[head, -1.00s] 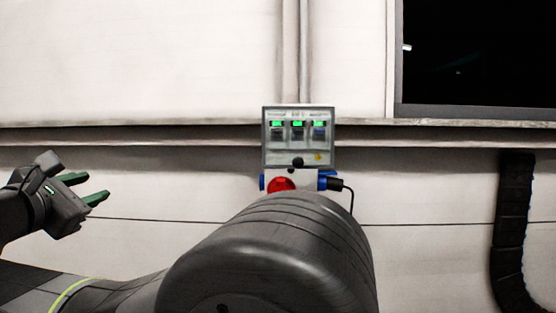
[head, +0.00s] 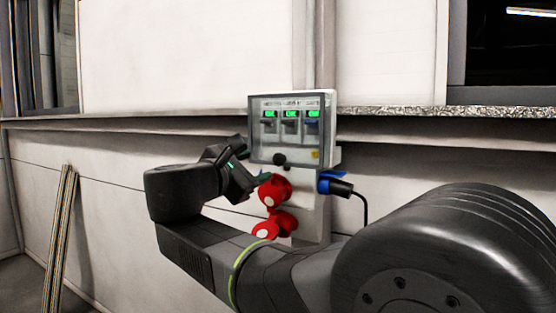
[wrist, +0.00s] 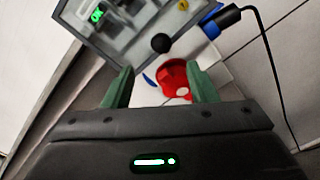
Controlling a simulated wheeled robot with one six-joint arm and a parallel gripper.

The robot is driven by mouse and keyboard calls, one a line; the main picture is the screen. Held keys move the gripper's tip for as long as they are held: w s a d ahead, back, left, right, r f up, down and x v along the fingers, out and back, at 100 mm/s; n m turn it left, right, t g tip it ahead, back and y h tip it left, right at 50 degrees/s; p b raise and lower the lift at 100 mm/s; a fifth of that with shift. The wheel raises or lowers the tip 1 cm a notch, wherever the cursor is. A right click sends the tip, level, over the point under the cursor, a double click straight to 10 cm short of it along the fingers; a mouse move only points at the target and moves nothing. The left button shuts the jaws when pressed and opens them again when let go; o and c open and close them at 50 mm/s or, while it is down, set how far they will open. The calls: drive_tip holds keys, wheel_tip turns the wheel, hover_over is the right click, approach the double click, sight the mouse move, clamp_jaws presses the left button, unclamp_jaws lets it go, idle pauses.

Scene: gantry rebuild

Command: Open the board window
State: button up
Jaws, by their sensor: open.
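The board is a grey-white box on the wall with a clear window (head: 290,152) over its front, which lies flat against the board. Behind it are several switches with green lit labels. A dark round knob (head: 279,159) sits at the window's lower edge; the knob also shows in the wrist view (wrist: 161,43). My gripper (head: 258,178) is just left of and below the knob in the head view. In the wrist view my gripper (wrist: 163,88) has its green fingers apart with nothing held, and the knob lies ahead of the fingertips, apart from them.
Red sockets (head: 275,190) protrude below the window, close to my fingers. A blue socket with a black plug (head: 336,186) and hanging cable is at the right. A ledge (head: 420,112) runs along the wall. Poles (head: 60,240) lean at the left.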

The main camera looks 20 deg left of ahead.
sight(277, 159)
drive_tip(key=w, duration=0.6)
drive_tip(key=w+d+p, duration=0.1)
drive_tip(key=w, duration=0.3)
drive_tip(key=shift+s, duration=0.1)
clamp_jaws()
